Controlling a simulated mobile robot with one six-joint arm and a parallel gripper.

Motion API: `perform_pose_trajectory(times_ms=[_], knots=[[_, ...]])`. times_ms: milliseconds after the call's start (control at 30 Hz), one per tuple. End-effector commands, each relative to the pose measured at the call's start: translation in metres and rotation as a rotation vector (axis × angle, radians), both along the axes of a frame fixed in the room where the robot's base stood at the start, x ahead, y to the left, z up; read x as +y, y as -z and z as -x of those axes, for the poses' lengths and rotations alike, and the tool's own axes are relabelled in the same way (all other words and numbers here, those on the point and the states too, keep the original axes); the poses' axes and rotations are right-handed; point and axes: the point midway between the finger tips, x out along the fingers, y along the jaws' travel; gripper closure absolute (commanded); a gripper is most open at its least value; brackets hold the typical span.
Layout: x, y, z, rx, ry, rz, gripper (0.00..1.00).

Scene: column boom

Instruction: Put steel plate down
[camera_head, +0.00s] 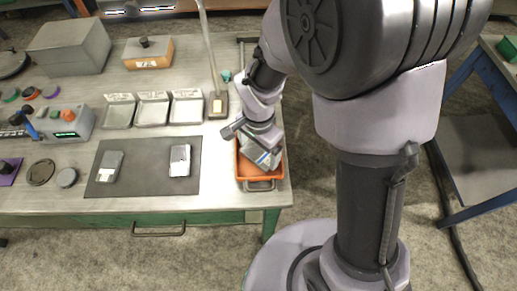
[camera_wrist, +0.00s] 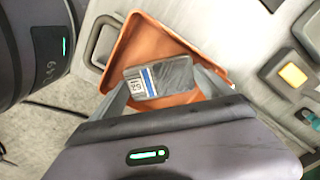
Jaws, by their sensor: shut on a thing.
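The steel plate (camera_wrist: 172,76) is a flat grey block with a white and blue label. It shows between the two fingers of my gripper (camera_wrist: 163,84) in the wrist view. My gripper is shut on it, over the orange tray (camera_wrist: 126,50). In the head view my gripper (camera_head: 262,150) is at the orange tray (camera_head: 240,172) on the table's right end, and the plate is largely hidden there. I cannot tell whether the plate touches the tray floor.
A dark mat (camera_head: 144,186) left of the tray bears two grey blocks with pale labels (camera_head: 107,167) (camera_head: 180,160). Small open trays (camera_head: 153,109) stand behind it. A post on a base (camera_head: 218,104) stands just behind the orange tray. Bare tabletop lies along the front.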

Motion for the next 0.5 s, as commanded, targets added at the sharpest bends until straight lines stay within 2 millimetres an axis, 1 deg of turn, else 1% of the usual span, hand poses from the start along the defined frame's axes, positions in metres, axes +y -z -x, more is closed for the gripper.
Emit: perform_pose_trajectory(times_ms=[33,67,100,333,367,433,467,500], knots=[[0.000,0.003,0.000,-0.001,0.000,-0.001,0.82],[0.000,0.002,0.000,0.000,0.000,0.000,0.05],[0.000,0.002,0.000,0.000,0.000,0.000,0.00],[0.000,0.000,0.000,0.000,0.000,0.000,0.00],[0.000,-0.004,0.000,0.000,0.000,0.000,0.00],[0.000,-0.016,-0.001,-0.003,0.000,-0.001,0.00],[0.000,-0.024,-0.001,-0.003,0.001,-0.001,0.00],[0.001,-0.036,-0.001,-0.005,0.001,-0.002,0.00]])
